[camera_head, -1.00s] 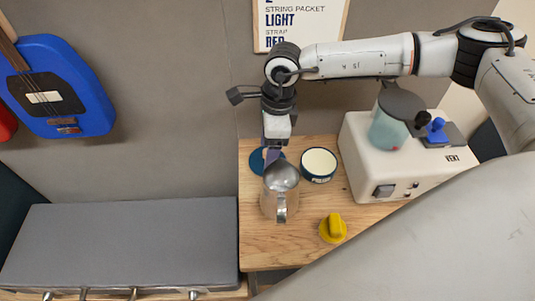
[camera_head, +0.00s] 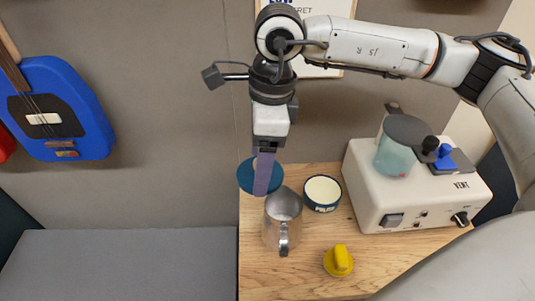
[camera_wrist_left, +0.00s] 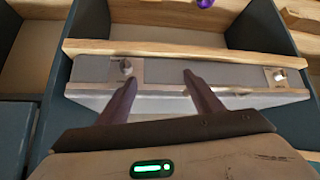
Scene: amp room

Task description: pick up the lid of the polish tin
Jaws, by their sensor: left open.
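The polish tin (camera_head: 322,194) stands on the wooden table in the head view, dark blue outside with a pale inside, its top uncovered. Its round dark blue lid (camera_head: 246,176) shows to its left, behind the purple fingers of my right gripper (camera_head: 264,188). The lid looks raised off the table, and its left side reaches past the table's edge in the picture. My right gripper appears shut on the lid; the exact contact is hidden by the fingers. My left gripper (camera_wrist_left: 158,95) is open and empty in the left wrist view, and out of the head view.
A metal jug (camera_head: 284,228) stands just in front of the right gripper. A yellow knob-like piece (camera_head: 339,261) and a white machine (camera_head: 418,197) with a covered jar (camera_head: 397,158) are on the wooden table (camera_head: 270,275). A grey slab (camera_head: 120,265) lies left. A blue guitar (camera_head: 60,110) is on the wall.

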